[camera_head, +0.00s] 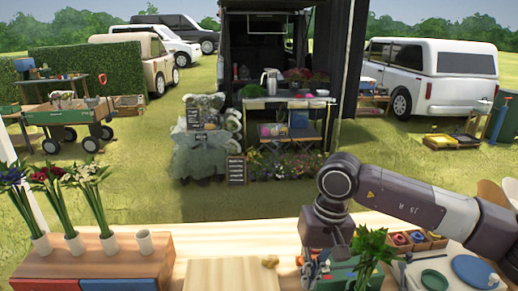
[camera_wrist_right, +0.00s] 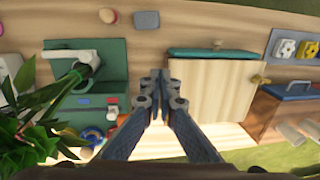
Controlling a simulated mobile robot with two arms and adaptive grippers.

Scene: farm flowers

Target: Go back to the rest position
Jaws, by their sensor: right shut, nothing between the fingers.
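My right arm reaches in from the right in the head view and bends down over the wooden table (camera_head: 195,235). My right gripper (camera_head: 318,262) hangs low there, partly hidden by the arm, beside a green box. In the right wrist view the right gripper (camera_wrist_right: 159,84) has its fingertips together, with nothing between them. Below it are the green box (camera_wrist_right: 112,57) at left and a light wooden board (camera_wrist_right: 215,85) at right. My left gripper is not in view.
A leafy green bunch (camera_head: 372,250) stands right of the arm. White cups (camera_head: 75,243) with flowers and an empty cup (camera_head: 145,242) stand at left. A small brass item (camera_head: 270,261) lies near a cutting board (camera_head: 222,275). Trays of coloured items (camera_head: 400,239) stand at right.

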